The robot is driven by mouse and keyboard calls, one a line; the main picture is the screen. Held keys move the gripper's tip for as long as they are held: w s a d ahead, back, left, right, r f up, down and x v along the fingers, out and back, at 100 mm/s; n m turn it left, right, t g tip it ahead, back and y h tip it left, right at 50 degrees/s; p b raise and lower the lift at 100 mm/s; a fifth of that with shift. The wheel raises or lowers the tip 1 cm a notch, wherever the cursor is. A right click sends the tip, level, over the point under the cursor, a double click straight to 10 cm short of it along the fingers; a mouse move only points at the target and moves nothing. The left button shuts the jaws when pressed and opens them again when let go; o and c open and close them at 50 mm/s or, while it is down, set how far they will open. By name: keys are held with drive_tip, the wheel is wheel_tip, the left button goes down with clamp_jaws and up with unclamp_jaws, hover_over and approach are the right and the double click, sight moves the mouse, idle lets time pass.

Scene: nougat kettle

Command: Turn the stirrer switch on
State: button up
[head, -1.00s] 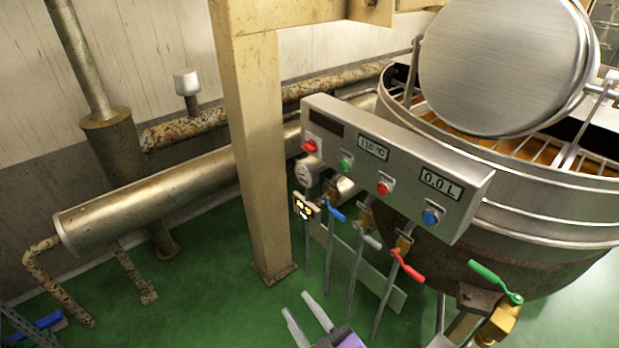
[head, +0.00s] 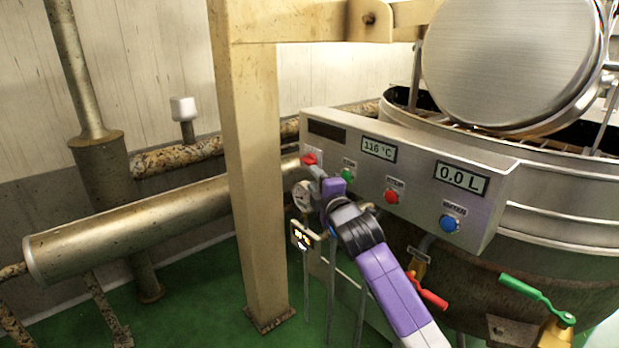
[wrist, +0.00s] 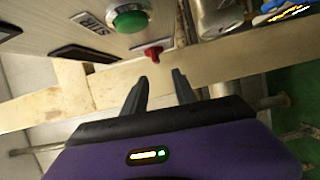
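The control panel (head: 420,178) on the kettle's side carries a red rotary switch (head: 310,158) at its left end, a green button (head: 348,175), another red button (head: 391,197) and a blue button (head: 449,223). My gripper (head: 314,174) is just below and in front of the left red switch. In the wrist view my gripper (wrist: 160,76) is open and empty, with the red switch (wrist: 154,51) just beyond the gap between its fingertips. The green button (wrist: 130,19) shows above left.
A beige post (head: 253,180) stands left of the panel. Red (head: 428,296) and green (head: 540,294) valve handles stick out lower right. The kettle (head: 560,215) is behind.

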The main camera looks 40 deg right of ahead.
sight(308, 161)
drive_tip(key=d+b+x, duration=0.1)
drive_tip(key=x, duration=0.7)
drive_tip(key=shift+r+b, duration=0.25)
drive_tip(key=shift+b, duration=0.15)
drive_tip(key=shift+d, duration=0.15)
clamp_jaws()
